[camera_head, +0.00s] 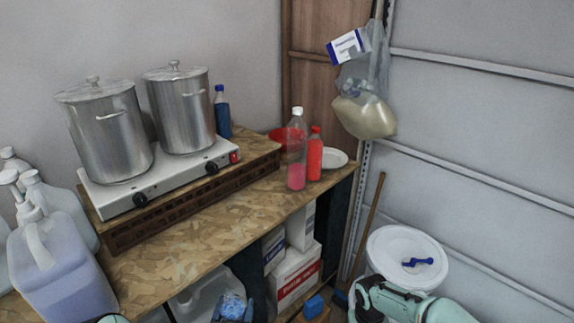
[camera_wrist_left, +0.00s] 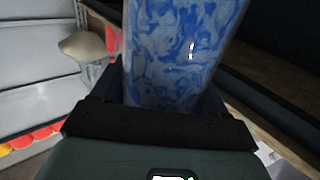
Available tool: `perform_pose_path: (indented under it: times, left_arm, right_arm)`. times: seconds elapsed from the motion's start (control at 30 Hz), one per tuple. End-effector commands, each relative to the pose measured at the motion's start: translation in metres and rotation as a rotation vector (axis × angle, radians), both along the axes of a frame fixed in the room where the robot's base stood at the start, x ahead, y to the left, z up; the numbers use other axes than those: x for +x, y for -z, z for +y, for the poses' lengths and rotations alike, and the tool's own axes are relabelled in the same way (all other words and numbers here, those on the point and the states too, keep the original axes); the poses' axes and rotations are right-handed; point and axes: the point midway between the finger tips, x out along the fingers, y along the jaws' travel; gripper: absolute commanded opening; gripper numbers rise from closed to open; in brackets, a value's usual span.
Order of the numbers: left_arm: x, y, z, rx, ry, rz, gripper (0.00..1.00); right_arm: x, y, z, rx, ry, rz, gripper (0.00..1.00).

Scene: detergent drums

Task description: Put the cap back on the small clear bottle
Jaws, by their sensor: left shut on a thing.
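A clear bottle (camera_head: 297,150) with pink liquid stands upright near the far right end of the wooden worktop. Its top is whitish; I cannot tell whether that is a cap or a bare neck. No separate loose cap can be made out.
A red bottle (camera_head: 315,155) stands close right of the clear bottle, beside a white plate (camera_head: 334,158). Two steel pots (camera_head: 182,115) sit on a white stove (camera_head: 160,178). Large jugs (camera_head: 60,265) crowd the left. The worktop (camera_head: 200,225) is bare in front of the stove.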

Motion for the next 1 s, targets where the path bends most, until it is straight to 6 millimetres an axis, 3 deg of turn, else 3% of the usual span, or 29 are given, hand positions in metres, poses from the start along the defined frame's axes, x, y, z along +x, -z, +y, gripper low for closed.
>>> perform_pose_path:
  times: [0.27, 0.37, 0.7, 1.0]
  left_arm:
    - [0.002, 0.001, -0.007, -0.001, 0.034, -0.005, 0.19]
    - [0.004, 0.005, -0.021, 0.001, 0.107, -0.005, 0.19]
    - [0.015, 0.027, -0.099, 0.001, 0.507, -0.005, 0.19]
    - [0.02, 0.037, -0.133, -0.001, 0.689, -0.004, 0.19]
  right_arm:
    - [0.0, -0.001, 0.0, 0.0, 0.002, 0.0, 0.07]
    - [0.0, -0.001, 0.0, 0.0, 0.002, 0.0, 0.07]
    - [0.0, -0.001, 0.0, 0.0, 0.002, 0.0, 0.07]
    - [0.0, -0.001, 0.0, 0.0, 0.002, 0.0, 0.07]
